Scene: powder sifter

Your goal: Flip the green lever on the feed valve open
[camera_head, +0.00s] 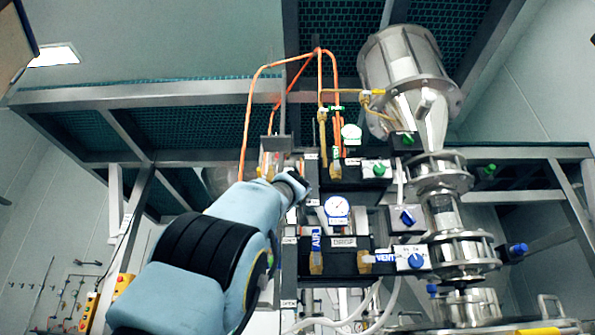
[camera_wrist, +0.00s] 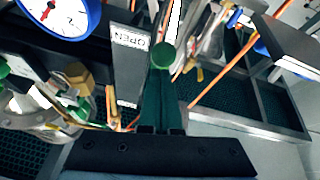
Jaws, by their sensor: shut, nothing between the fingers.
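In the wrist view a round green knob (camera_wrist: 163,55), apparently the end of the green lever, stands beside a grey plate (camera_wrist: 126,70) marked OPEN. My gripper (camera_wrist: 162,80) is shut and empty, its narrow dark fingers pointing at the knob. The fingertips overlap the lever in the picture, so I cannot tell whether they touch it. In the head view my gripper (camera_head: 303,186) is at the left end of the valve panel. I cannot make out the lever there; my arm may hide it.
A blue-rimmed gauge (camera_head: 337,207) sits on the panel, also seen in the wrist view (camera_wrist: 62,15). Green knobs (camera_head: 375,170) and blue knobs (camera_head: 416,261) stick out to the right. Orange pipes (camera_head: 247,115) rise above my gripper. The steel sifter column (camera_head: 444,210) stands at right.

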